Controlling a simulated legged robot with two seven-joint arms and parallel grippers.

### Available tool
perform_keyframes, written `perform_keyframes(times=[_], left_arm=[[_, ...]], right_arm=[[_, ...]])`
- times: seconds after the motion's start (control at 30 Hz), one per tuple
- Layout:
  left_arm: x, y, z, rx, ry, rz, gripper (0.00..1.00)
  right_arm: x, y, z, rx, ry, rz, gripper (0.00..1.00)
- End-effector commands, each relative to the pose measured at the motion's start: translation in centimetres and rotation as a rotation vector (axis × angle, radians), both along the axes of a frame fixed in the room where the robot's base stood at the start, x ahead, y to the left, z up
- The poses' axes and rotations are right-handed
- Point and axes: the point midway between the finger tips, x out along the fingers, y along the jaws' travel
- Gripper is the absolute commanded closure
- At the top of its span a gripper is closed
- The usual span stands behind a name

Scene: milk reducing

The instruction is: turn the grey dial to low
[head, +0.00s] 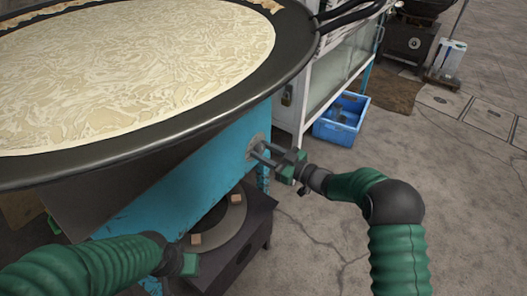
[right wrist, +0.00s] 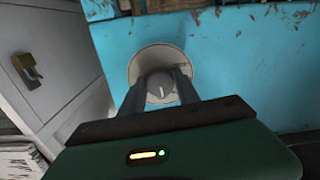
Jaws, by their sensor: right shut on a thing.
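The grey dial (right wrist: 160,88) sits on a pale round plate (right wrist: 150,60) on the blue front panel (right wrist: 235,60). In the head view the dial's round plate (head: 252,143) shows at the right end of the blue panel. My right gripper (head: 261,153) reaches it from the right; its two fingers (right wrist: 160,86) are shut on the dial, one on each side. My left gripper (head: 186,264) is low at the left, near the burner; its fingers are not clear.
A wide black pan (head: 290,50) of pale, milky content overhangs the blue panel. A dark burner (head: 235,215) stands below. A blue crate (head: 340,120) and a white cabinet (head: 325,75) are behind. Open concrete floor lies at the right.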

Motion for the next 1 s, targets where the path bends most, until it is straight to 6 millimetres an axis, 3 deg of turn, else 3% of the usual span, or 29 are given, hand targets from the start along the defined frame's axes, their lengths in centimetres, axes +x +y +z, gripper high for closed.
perform_keyframes(times=[0.6, 1.0], left_arm=[[0.0, 0.0, 0.31, 0.0, 0.0, 0.0, 0.64], [0.0, 0.0, 0.22, 0.0, 0.0, 0.0, 0.64]], right_arm=[[-0.06, -0.17, -0.29, -0.271, -0.363, 0.001, 1.0], [-0.12, -0.1, -0.39, -0.344, -0.462, 0.004, 1.0]])
